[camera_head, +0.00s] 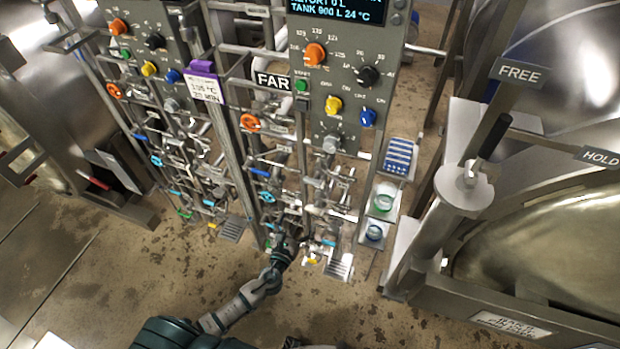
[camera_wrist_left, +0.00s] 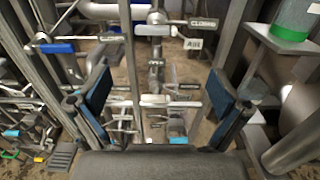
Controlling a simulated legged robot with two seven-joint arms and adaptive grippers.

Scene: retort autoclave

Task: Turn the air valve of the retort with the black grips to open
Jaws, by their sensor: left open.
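The valve rack (camera_head: 300,190) stands below the right-hand grey control panel (camera_head: 345,75). In the left wrist view, a small tag reading AIR (camera_wrist_left: 193,44) hangs beside a metal valve lever (camera_wrist_left: 192,23) on the upright pipe, above and beyond my fingertips. My left gripper (camera_head: 290,236) reaches into the lower part of this rack. In the left wrist view, its two blue-padded fingers (camera_wrist_left: 158,92) are spread, with nothing held between them. Pipes and levers show beyond the gap. A black-gripped lever (camera_head: 494,136) stands on the right retort. My right gripper is not seen.
A second rack (camera_head: 185,150) stands to the left; a red-gripped handle (camera_head: 95,183) is on the left vessel. A FAR sign (camera_head: 272,81) hangs between panels. Small shelves with a green jar (camera_head: 383,202) stand right of the rack. A blue-handled lever (camera_wrist_left: 57,47) lies left. Floor in front is clear.

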